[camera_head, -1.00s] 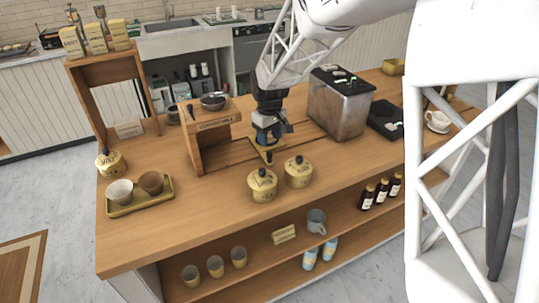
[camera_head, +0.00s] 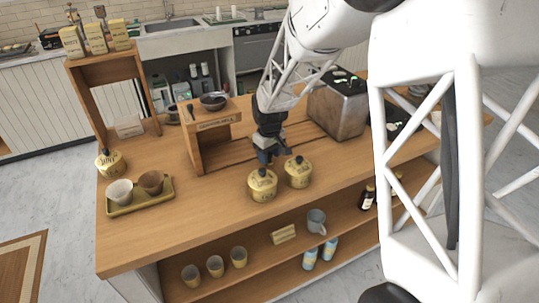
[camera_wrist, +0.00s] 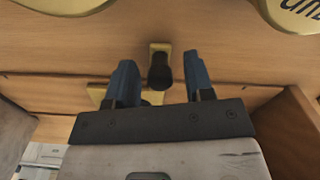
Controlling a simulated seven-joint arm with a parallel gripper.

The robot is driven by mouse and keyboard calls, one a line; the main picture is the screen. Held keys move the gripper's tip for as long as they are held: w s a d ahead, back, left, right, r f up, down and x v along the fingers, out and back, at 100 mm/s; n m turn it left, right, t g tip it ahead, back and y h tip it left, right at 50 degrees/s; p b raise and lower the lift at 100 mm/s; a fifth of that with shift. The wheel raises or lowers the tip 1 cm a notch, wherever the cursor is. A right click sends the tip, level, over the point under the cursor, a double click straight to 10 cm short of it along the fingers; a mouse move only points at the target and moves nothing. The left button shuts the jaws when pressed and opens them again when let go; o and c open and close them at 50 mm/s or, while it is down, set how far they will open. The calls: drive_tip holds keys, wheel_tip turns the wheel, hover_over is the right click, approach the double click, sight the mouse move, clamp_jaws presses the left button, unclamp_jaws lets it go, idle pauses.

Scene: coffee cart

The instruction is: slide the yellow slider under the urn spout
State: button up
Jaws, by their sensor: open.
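The yellow slider (camera_wrist: 160,47) shows in the wrist view as a yellow piece with a dark upright knob, at a groove in the wooden counter. My gripper (camera_wrist: 160,80) is open, with one blue finger on each side of the knob; I see no clear contact. In the head view my gripper (camera_head: 266,157) is low over the counter and hides the slider. A boxy steel vessel (camera_head: 337,108), possibly the urn, stands right of my gripper. I cannot make out its spout.
Two yellow lidded canisters (camera_head: 262,186) (camera_head: 298,172) stand close in front of my gripper. A wooden stand (camera_head: 195,145) with a metal bowl is to the left. A tray (camera_head: 143,203) with two cups lies farther left. The front left counter is clear.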

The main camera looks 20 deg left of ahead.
clamp_jaws()
idle(0.3)
drive_tip(key=shift+w+d, duration=0.1)
drive_tip(key=w+d, duration=1.3)
idle(0.3)
drive_tip(key=shift+c, duration=1.5)
unclamp_jaws()
drive_tip(key=shift+w, duration=0.1)
drive_tip(key=o, duration=0.3)
